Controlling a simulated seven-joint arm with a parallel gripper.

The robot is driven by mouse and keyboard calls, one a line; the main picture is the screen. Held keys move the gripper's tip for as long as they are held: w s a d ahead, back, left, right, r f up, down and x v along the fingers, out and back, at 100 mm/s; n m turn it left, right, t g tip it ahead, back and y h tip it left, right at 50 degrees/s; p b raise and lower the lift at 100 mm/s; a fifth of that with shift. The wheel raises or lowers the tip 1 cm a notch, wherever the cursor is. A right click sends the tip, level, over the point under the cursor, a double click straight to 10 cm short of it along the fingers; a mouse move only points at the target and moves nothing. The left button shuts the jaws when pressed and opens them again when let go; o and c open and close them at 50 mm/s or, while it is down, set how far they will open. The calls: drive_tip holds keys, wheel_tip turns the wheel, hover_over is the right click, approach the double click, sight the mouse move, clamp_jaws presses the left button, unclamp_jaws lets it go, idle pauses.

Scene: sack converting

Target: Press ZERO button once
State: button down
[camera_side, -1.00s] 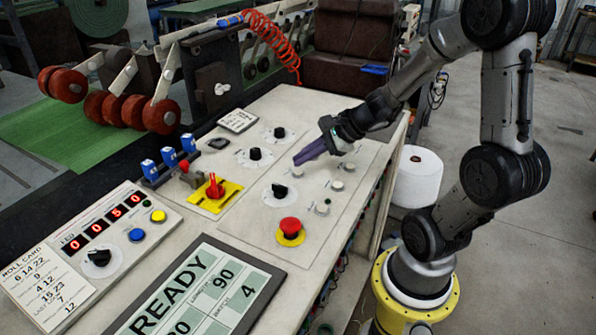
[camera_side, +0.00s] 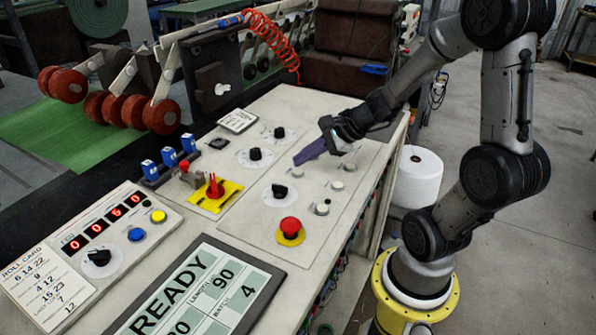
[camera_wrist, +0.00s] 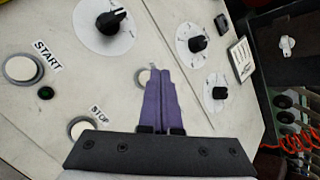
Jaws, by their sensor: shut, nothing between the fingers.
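My gripper (camera_side: 298,161) has purple fingers closed together with nothing between them. It slants down over the grey panel (camera_side: 262,222). A pale round button (camera_side: 297,172) sits just below the fingertips in the side view. In the wrist view, the fingers (camera_wrist: 157,70) partly cover this button (camera_wrist: 143,76), and its label is too hidden to read. I cannot tell whether the tips touch it. Further pale buttons are labelled START (camera_wrist: 22,70) and STOP (camera_wrist: 82,127). No ZERO lettering is readable in either view.
A red mushroom button (camera_side: 290,227) and black knobs (camera_side: 280,191) stand up from the panel. A red switch on a yellow plate (camera_side: 214,190) is to the left. The counter box (camera_side: 104,232) has blue and yellow buttons. A READY screen (camera_side: 197,290) lies in front.

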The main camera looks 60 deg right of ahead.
drive_tip(key=shift+f, duration=0.15)
drive_tip(key=shift+f, duration=0.3)
drive_tip(key=shift+f, duration=0.45)
idle(0.9)
drive_tip(key=shift+r, duration=0.85)
wheel_tip(320, 180, up, 5)
idle(0.6)
idle(0.4)
